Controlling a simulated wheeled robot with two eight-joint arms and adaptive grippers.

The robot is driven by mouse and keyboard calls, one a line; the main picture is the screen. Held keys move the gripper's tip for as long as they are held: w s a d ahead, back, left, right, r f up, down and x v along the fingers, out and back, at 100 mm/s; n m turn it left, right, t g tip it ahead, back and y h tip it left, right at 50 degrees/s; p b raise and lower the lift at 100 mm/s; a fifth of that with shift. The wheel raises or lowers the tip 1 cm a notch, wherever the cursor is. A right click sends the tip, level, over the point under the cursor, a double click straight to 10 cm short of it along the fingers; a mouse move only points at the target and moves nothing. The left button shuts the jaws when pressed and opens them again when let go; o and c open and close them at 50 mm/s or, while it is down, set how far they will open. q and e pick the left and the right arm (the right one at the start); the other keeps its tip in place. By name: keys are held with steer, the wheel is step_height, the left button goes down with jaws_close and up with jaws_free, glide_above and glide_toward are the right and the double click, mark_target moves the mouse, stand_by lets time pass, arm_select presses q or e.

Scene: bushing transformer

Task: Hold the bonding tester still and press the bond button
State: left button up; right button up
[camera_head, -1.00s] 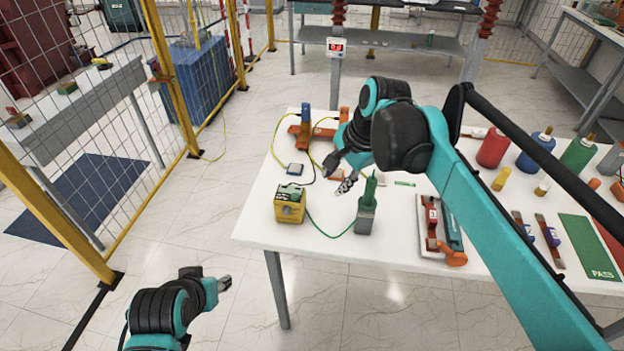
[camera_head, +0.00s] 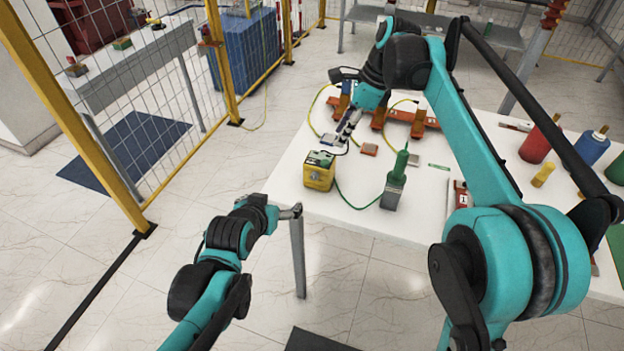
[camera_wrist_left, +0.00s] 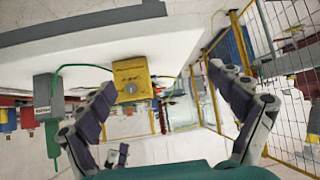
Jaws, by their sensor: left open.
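The bonding tester is a small yellow box (camera_head: 319,176) with a dark and green top, upright near the table's left front corner. It also shows in the left wrist view (camera_wrist_left: 131,72), with a round grey spot on its face. I cannot make out the bond button for certain. My left gripper (camera_head: 292,212) is outside the table's front edge, short of the tester and apart from it. Its two fingers are spread wide in the left wrist view (camera_wrist_left: 168,95), with nothing between them. My right gripper (camera_head: 347,128) points down just behind the tester; its fingers are too small to read.
A green-handled grey tool (camera_head: 396,182) stands right of the tester, with a green cable between them. Orange brackets (camera_head: 412,122) and a small orange-brown block (camera_head: 369,149) lie behind. Red (camera_head: 540,142) and blue cylinders stand at the right. The table's (camera_head: 345,207) front edge is near my left gripper.

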mark_target(314, 178)
arm_select(q)
steer(key=w+d+t, duration=0.1)
steer(key=w+d, duration=0.1)
steer(key=d, duration=0.1)
steer(key=w+d+f+m+h, duration=0.1)
steer(key=w+d, duration=0.1)
steer(key=w, duration=0.1)
steer(key=w+d+t+h, duration=0.1)
steer(key=w+d, duration=0.2)
steer(key=shift+w+d+f+m+t, duration=0.25)
steer(key=shift+d+f+m+t, duration=0.05)
steer(key=x, duration=0.7)
steer(key=shift+w+d+f, duration=0.15)
steer(key=shift+w, duration=0.15)
steer(key=c, duration=1.7)
arm_select(e)
jaws_close()
